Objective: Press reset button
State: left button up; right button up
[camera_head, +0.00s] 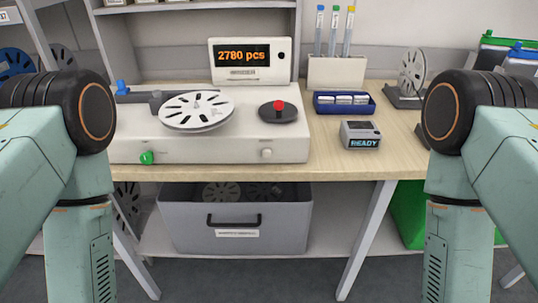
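A white counting machine (215,146) stands on the wooden bench. Its display (243,56) reads "2780 pcs". A white reel (196,109) lies on the left of its top. A dark round hub with a red knob (279,106) is on the right. The front face has a green button (146,158) at the left and a pale button (267,154) at the right. I cannot tell from any label which is the reset button. My two arms show at the left and right edges; neither gripper is in view.
A small device reading "READY" (361,135) and a blue tray (344,104) stand right of the machine. Behind them is a pen holder (336,72). A reel on a stand (411,72) is farther right. A grey drawer bin (236,230) sits below the bench.

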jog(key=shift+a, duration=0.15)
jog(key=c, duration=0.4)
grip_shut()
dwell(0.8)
